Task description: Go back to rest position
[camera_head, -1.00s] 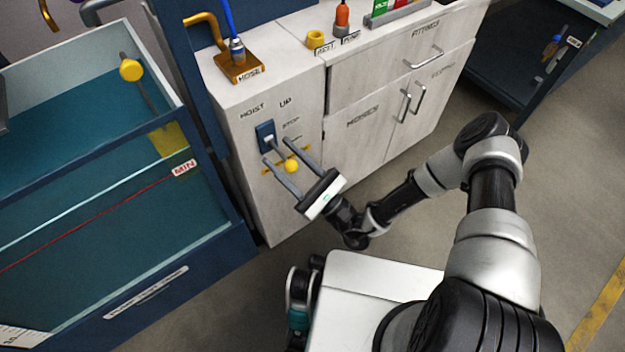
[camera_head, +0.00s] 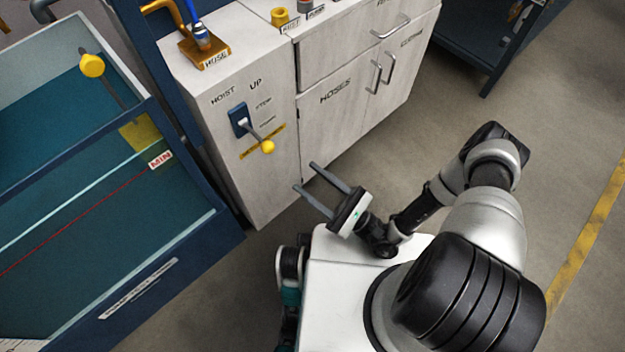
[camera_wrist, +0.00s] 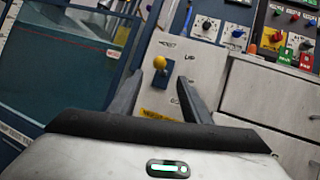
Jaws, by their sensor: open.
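My gripper (camera_head: 321,189) is open and empty in the head view, over the floor in front of the white cabinet (camera_head: 270,165). It is apart from the hoist lever (camera_head: 252,132), which has a yellow ball knob and a dark blue base on the cabinet's left face. The lever slants down to the right in the head view. In the wrist view the yellow knob (camera_wrist: 159,62) shows beyond and between my two spread fingers (camera_wrist: 158,97), with nothing between the fingertips.
A blue-framed water tank (camera_head: 100,200) with a red MIN line stands at the left. A brass hose fitting (camera_head: 206,50) is on the cabinet top. A dark blue shelf unit (camera_head: 490,50) stands at the back right. The floor (camera_head: 400,140) right of the cabinet is clear.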

